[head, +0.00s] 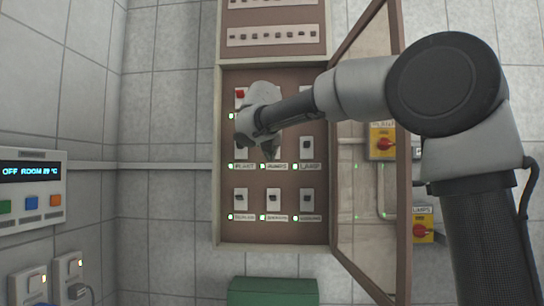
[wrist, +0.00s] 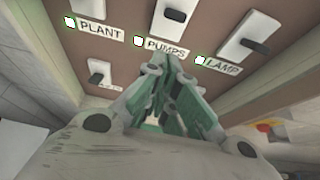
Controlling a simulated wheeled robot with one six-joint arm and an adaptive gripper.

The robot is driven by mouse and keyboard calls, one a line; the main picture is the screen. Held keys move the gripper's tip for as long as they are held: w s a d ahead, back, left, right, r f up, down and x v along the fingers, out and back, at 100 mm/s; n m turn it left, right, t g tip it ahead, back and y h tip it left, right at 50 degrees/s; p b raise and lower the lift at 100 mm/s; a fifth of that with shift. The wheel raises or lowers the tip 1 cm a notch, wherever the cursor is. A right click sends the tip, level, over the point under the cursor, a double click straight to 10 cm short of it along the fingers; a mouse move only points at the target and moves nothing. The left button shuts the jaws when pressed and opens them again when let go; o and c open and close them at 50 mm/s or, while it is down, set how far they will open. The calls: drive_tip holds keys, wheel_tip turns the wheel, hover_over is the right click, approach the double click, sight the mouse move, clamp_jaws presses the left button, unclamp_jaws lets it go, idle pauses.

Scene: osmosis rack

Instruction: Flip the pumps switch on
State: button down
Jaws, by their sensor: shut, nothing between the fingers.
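The pumps switch (wrist: 174,12) is a dark toggle on a white plate, above the PUMPS label (wrist: 167,47) at the top of the wrist view. A lit green-edged square (wrist: 138,41) sits beside that label. I cannot tell which way the toggle is set. In the head view my gripper mostly covers this switch, and the PUMPS label (head: 275,167) shows just below. My gripper (wrist: 170,62) is shut and empty, its fingertips just below the PUMPS label in the wrist view. Contact with the panel cannot be made out.
The plant switch (wrist: 88,8) and lamp switch (wrist: 242,44) flank the pumps switch. More switches (head: 273,198) lie in the row below. The open cabinet door (head: 402,200) stands right, near my arm. A red emergency button (head: 240,94) is upper left.

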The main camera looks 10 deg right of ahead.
drive_tip(key=s+a+r, duration=0.1)
drive_tip(key=s+r, duration=0.3)
drive_tip(key=shift+s+a+r, duration=0.25)
drive_tip(key=shift+s+r, duration=0.05)
drive_tip(key=shift+r, duration=0.1)
